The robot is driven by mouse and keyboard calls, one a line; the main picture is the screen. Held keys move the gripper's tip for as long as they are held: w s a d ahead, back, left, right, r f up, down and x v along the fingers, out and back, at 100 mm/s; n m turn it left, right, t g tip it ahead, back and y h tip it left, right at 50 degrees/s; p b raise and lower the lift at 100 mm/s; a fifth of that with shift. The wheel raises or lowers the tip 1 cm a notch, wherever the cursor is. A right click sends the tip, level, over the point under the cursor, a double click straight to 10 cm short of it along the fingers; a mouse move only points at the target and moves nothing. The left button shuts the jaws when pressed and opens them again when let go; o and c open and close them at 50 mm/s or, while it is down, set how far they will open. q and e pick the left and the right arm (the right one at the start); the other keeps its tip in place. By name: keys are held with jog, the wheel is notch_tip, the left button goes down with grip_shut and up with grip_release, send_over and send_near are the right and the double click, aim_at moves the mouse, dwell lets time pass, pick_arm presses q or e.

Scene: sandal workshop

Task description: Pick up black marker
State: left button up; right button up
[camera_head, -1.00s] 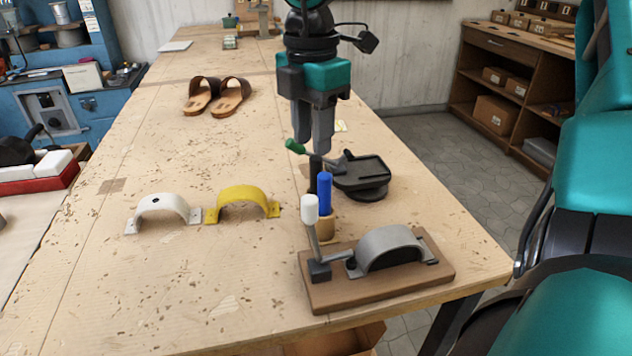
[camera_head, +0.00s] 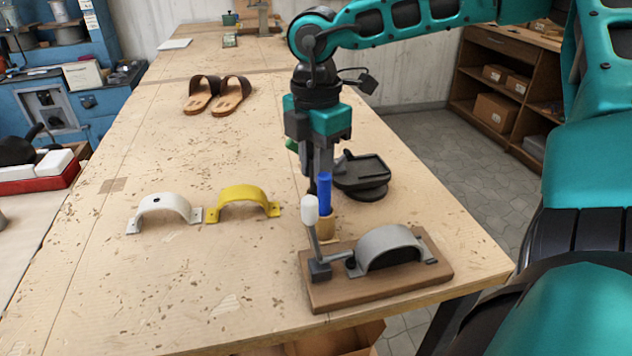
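A tan cup (camera_head: 328,231) on the workbench holds several markers. The blue marker (camera_head: 325,194) stands upright in front. The black marker (camera_head: 312,187) is behind it, mostly hidden by my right gripper and the blue marker. A green marker (camera_head: 291,145) tilts left and shows only in part behind the gripper. My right gripper (camera_head: 319,177) points straight down over the cup, with its fingers at the black marker's upper part. Whether the fingers are closed on it is not clear. My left gripper is not in view.
A clamp fixture with a white-tipped handle (camera_head: 310,212) and a grey arch (camera_head: 388,241) stands just in front of the cup. A black stand (camera_head: 361,175) is right behind it. White (camera_head: 164,207) and yellow (camera_head: 242,198) arches lie left. Sandals (camera_head: 217,94) lie farther back.

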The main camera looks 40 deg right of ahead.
jog(key=shift+c, duration=0.9)
jog(key=shift+r, duration=0.15)
notch_tip(320, 180, up, 20)
jog(key=shift+p, duration=0.3)
